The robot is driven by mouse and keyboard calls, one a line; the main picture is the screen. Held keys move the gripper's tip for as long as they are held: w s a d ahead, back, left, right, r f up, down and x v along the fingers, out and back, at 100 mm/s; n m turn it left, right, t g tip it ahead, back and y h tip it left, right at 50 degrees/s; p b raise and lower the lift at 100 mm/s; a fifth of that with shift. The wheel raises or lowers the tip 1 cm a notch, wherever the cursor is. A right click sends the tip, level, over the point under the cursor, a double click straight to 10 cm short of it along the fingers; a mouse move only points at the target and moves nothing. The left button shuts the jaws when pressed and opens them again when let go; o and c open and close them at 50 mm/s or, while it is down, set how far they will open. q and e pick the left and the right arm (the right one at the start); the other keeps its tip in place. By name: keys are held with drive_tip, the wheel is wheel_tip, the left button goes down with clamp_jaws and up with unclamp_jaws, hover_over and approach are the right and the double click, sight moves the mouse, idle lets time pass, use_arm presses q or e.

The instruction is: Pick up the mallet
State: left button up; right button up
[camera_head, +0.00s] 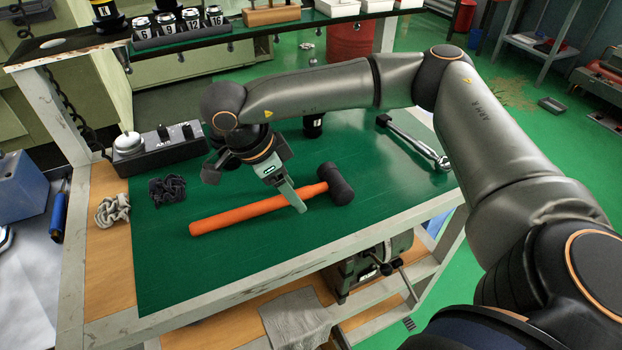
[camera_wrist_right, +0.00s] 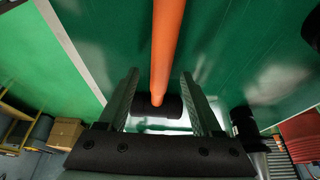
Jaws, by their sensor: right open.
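The mallet has an orange handle (camera_head: 240,213) and a black head (camera_head: 336,184). It lies on the green mat (camera_head: 250,258) of the cart, head to the right. My right gripper (camera_head: 294,198) reaches down at the handle close to the head, one finger showing in front of the handle. In the right wrist view the jaws (camera_wrist_right: 160,76) are apart, with the orange handle (camera_wrist_right: 166,40) running between them and the black head (camera_wrist_right: 170,106) beyond. Neither finger visibly presses on the handle. My left gripper is out of view.
A control box (camera_head: 160,150) and black crumpled item (camera_head: 167,189) are at the left of the mat. A metal ratchet-like tool (camera_head: 415,143) lies at the right, a dark cylinder (camera_head: 313,126) behind. An upper shelf (camera_head: 90,42) overhangs the back. The mat's front is clear.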

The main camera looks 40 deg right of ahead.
drive_tip(key=shift+d+f, duration=0.15)
drive_tip(key=shift+f, duration=0.25)
drive_tip(key=shift+c, duration=0.2)
clamp_jaws()
drive_tip(key=shift+r, duration=0.1)
idle(0.9)
